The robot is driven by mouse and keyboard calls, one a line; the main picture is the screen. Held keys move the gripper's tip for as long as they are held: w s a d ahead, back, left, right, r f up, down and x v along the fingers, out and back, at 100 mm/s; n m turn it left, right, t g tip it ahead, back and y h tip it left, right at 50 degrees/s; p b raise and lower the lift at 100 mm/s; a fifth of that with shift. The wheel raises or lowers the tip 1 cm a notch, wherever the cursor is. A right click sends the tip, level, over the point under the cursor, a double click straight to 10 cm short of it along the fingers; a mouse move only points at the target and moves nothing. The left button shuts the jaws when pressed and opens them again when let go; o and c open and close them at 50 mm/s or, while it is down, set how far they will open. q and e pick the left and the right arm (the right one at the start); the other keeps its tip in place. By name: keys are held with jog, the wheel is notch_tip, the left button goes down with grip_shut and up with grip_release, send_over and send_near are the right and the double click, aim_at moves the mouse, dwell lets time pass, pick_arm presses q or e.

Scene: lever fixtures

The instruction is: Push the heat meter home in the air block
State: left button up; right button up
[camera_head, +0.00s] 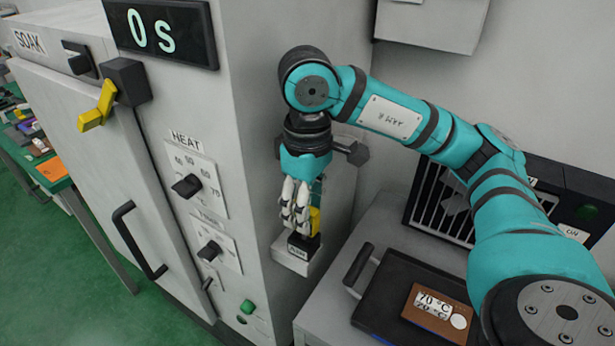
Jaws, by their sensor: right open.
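The air block (293,262) is a pale block low on the side of the big grey cabinet, with a small dark label on its front. A yellow and black piece (315,222), seemingly the heat meter, stands upright at the block. The gripper fingers partly hide it, and I cannot tell how deep it sits. My right gripper (294,226) points down just above the block, in front of the yellow part. Its fingers are open; whether they touch the piece is unclear. My left gripper is out of view.
The grey cabinet (265,120) has a yellow-handled latch (97,108), HEAT dial (187,186) and a "0 s" display (160,32). Right of the block, a black plate (385,300) with a handle carries a brown "70 °C" card (437,312). A vented dark box (440,205) stands behind my arm.

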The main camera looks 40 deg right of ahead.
notch_tip(320, 180, up, 11)
jog(key=shift+r, duration=0.15)
dwell(0.4)
dwell(0.5)
